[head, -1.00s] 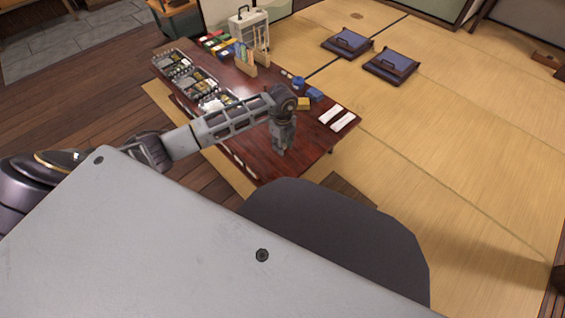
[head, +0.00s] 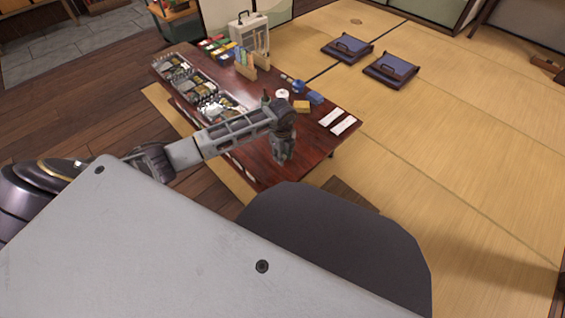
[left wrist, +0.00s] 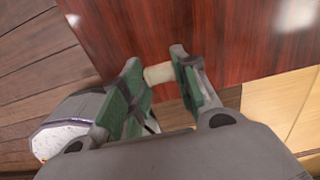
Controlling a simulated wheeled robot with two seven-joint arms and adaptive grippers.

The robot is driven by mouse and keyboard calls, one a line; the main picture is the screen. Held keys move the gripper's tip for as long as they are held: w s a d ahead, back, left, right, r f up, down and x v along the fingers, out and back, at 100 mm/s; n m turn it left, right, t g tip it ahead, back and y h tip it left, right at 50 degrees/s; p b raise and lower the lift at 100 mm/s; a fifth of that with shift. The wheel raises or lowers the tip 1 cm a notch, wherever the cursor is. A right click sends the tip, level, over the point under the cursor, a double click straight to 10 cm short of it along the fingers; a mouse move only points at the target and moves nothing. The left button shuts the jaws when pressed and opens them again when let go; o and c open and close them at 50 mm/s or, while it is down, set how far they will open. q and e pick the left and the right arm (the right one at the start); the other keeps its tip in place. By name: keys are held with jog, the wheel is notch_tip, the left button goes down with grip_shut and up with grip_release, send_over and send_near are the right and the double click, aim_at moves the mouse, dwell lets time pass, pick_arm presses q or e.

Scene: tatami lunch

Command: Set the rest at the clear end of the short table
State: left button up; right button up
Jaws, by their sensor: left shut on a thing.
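The short dark red table (head: 312,143) stands in the middle of the head view. Its near end is bare around my gripper. My left gripper (head: 283,157) points down over this end, and its fingertips are small there. In the left wrist view, the gripper (left wrist: 160,88) is shut on a small cream-coloured piece, the rest (left wrist: 158,73), held at the fingertips. Glossy red tabletop (left wrist: 235,35) shows behind it. I cannot tell whether the rest touches the table. My right gripper is not in view.
Black boxed meals (head: 200,88) line the table's left side. Two white strips (head: 335,120) lie near the right edge. A yellow block (head: 301,106), blue items (head: 314,97) and a white case (head: 250,35) stand farther back.

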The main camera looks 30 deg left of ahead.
pick_arm(q)
jog(key=shift+f+b, duration=1.15)
jog(key=shift+f, duration=1.35)
jog(key=o, duration=0.8)
jog(key=shift+f, duration=0.1)
notch_tip(320, 180, up, 11)
jog(key=p, duration=0.4)
jog(key=shift+f, duration=0.1)
jog(key=shift+r+p, duration=0.4)
jog(key=shift+r, duration=0.35)
